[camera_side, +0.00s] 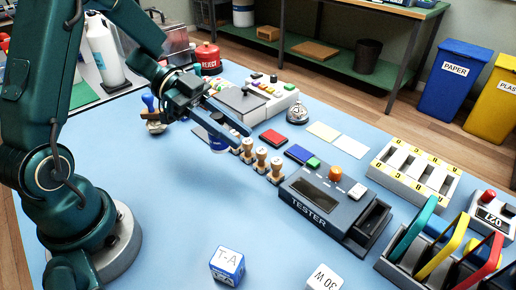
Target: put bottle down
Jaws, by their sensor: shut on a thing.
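My gripper (229,126) reaches out over the middle of the blue table, its fingers pointing right and down. It is shut on a small dark blue bottle with a pale band (218,143). The fingers hide much of the bottle. The bottle looks upright and is close to the table, but I cannot tell whether its base touches the surface. It is just left of a row of wooden-handled stamps (260,158).
A tester (325,200) stands right of the stamps. A bell (297,113), red pad (272,137) and blue pad (298,154) lie behind. A large white bottle (104,50) stands at the back left. Two labelled cubes, one here (227,265), sit in front. The front-left middle is clear.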

